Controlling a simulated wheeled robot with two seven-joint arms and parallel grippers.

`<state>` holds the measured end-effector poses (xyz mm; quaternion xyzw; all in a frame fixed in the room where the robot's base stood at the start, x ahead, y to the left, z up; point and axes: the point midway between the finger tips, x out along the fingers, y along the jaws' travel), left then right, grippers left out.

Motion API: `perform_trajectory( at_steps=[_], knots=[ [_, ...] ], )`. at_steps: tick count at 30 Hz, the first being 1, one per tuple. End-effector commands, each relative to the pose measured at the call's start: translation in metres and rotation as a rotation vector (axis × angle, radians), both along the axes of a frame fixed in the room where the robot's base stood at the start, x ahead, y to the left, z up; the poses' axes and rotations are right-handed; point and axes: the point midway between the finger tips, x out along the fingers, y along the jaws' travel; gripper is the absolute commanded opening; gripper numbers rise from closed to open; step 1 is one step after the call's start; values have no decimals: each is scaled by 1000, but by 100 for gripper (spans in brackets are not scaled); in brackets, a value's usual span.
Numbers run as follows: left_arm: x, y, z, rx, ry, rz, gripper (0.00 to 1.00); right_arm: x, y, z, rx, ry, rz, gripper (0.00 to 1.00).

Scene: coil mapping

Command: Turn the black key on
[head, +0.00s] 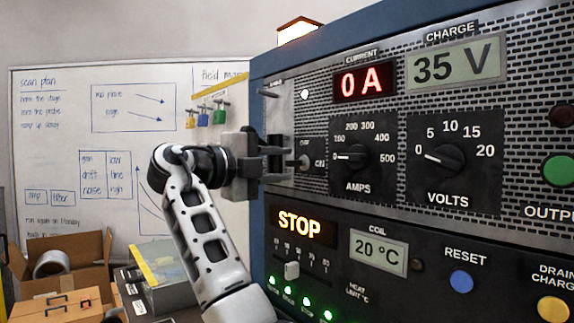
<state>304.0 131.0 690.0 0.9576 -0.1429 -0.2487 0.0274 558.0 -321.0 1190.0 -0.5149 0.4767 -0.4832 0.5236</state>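The black key (303,162) is a small dark piece on the front of the blue-framed power cabinet, left of the AMPS dial. The letters "ON" are partly readable beside it. The key's exact angle is too small to read.
The AMPS dial (352,156) and VOLTS dial (446,158) are right of the key. The red display (363,83) reads 0 A, the charge display (456,63) 35 V, and a lit sign (300,223) STOP.

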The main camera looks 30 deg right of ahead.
Motion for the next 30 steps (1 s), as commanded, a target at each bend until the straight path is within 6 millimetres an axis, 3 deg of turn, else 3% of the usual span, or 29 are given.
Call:
perform_trajectory(
  at_steps=[9, 15, 21, 30],
  knots=[
    [0, 0, 2, 0, 0, 1, 36, -6, 79, 2, -2, 0, 3, 33],
    [0, 0, 5, -1, 1, 2, 36, -9, 116, 2, -1, 0, 0, 33],
    [0, 0, 4, -2, 6, 2, 36, -11, 133, 0, 0, -1, -1, 33],
    [1, 0, 4, -4, 4, 6, 36, -11, 135, 0, 0, -2, -1, 33]
  ],
)
